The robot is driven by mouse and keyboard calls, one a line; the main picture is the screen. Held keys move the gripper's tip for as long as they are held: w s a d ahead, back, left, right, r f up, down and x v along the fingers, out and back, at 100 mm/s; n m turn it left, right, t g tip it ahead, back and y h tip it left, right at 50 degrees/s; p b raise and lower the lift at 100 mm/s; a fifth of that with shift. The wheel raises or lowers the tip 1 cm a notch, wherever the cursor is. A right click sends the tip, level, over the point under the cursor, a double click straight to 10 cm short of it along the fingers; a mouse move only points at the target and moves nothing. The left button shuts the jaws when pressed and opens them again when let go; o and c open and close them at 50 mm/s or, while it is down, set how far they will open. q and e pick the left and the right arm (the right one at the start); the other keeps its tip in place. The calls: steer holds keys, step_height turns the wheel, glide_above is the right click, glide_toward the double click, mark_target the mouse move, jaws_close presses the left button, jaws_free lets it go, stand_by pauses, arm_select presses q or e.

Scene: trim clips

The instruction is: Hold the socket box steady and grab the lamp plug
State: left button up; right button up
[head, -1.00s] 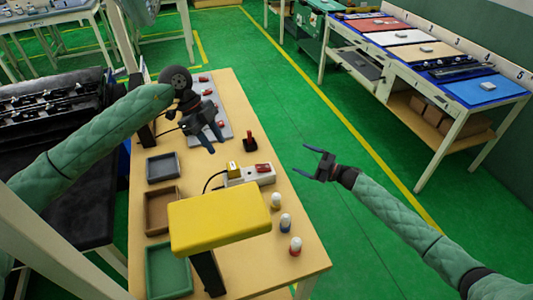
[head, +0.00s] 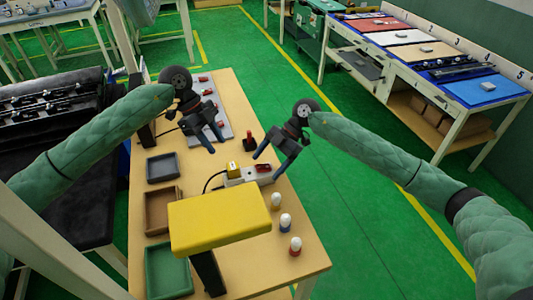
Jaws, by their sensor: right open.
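The socket box (head: 256,178), white with a red switch on its right part, lies on the wooden table. The yellow lamp head (head: 220,215) stands in front and hides part of the table. My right gripper (head: 269,166) is open, its fingers pointing down around the red switch end in the picture; I cannot tell whether they touch the box. My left gripper (head: 216,144) is open and empty, above the table behind the plug, apart from it.
A black device with a red top (head: 249,141) stands behind the box. Trays in grey (head: 163,181), brown and green (head: 150,271) line the left. A grey board with red parts lies at the back.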

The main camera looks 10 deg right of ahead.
mark_target(267, 166)
steer(key=shift+s+a+r+m+h, duration=0.1)
steer(key=shift+s+a+m+h, duration=0.2)
steer(key=shift+h, duration=0.5)
steer(key=h, duration=0.1)
steer(key=m+t+h, duration=0.1)
steer(key=h, duration=0.1)
steer(key=shift+a+r, duration=0.2)
steer(key=shift+r, duration=0.1)
steer(key=shift+w+r+m+t+h, duration=0.3)
steer(key=shift+r+m+t+h, duration=0.2)
steer(key=shift+m+t+h, duration=0.4)
steer(key=shift+w+d+r+m+t+h, duration=0.1)
steer(key=shift+w+r+m+t+h, duration=0.1)
steer(key=shift+r+m+h, duration=0.15)
steer(key=shift+w+d+r+m+t+h, duration=0.1)
steer(key=shift+r+m+t+h, duration=0.15)
steer(key=shift+h, duration=0.2)
steer(key=shift+f, duration=3.85)
